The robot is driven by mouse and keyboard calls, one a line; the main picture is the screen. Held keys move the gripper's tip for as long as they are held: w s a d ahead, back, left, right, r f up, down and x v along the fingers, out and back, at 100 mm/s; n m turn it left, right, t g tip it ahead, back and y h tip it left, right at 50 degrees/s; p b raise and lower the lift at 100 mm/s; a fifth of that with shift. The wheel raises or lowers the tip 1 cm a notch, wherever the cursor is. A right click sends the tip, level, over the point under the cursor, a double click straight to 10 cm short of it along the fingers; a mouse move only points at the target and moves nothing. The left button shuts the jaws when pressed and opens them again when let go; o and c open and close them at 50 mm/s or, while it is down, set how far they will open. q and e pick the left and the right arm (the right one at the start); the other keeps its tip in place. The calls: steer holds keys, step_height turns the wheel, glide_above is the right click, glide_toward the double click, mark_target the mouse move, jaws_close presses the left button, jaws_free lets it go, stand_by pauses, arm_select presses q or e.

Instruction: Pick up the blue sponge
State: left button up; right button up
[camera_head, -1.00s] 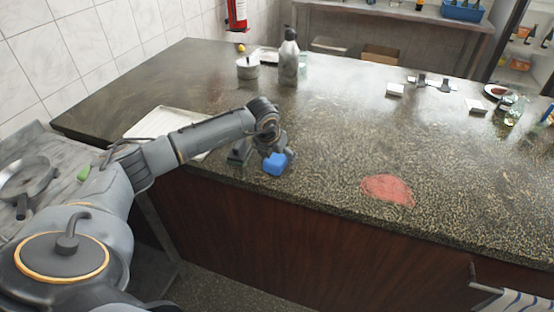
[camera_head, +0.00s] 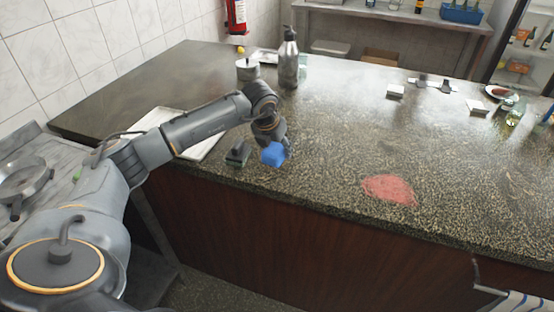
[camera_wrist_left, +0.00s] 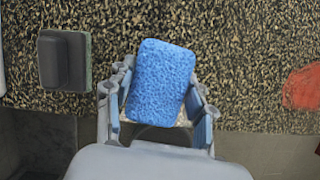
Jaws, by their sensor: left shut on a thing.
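The blue sponge (camera_head: 273,154) is above the front part of the dark stone counter in the head view. My left gripper (camera_head: 272,145) is shut on it. In the left wrist view the sponge (camera_wrist_left: 160,80) sits slightly tilted between the two fingers of my left gripper (camera_wrist_left: 160,105), with the speckled counter behind it. My right gripper is not in view.
A small dark block (camera_head: 238,153) stands on the counter just left of the sponge. A white tray (camera_head: 207,146) lies further left. A red patch (camera_head: 389,189) marks the counter to the right. A bottle (camera_head: 289,60) and a lidded pot (camera_head: 248,69) stand further back.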

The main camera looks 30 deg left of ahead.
mark_target(270, 152)
arm_select(q)
steer(key=s+r, duration=0.1)
steer(key=s+r+b, duration=0.1)
steer(key=s+r, duration=0.1)
steer(key=s+r+b, duration=0.1)
steer(key=s+r, duration=0.1)
steer(key=shift+s+d+r, duration=0.15)
steer(key=shift+d+r, duration=0.05)
steer(key=shift+d, duration=0.05)
steer(key=s+d+r+b, duration=0.1)
steer(key=s+r, duration=0.3)
steer(key=s, duration=0.4)
steer(key=shift+s+b, duration=0.15)
steer(key=shift+b, duration=0.65)
steer(key=shift+d, duration=0.1)
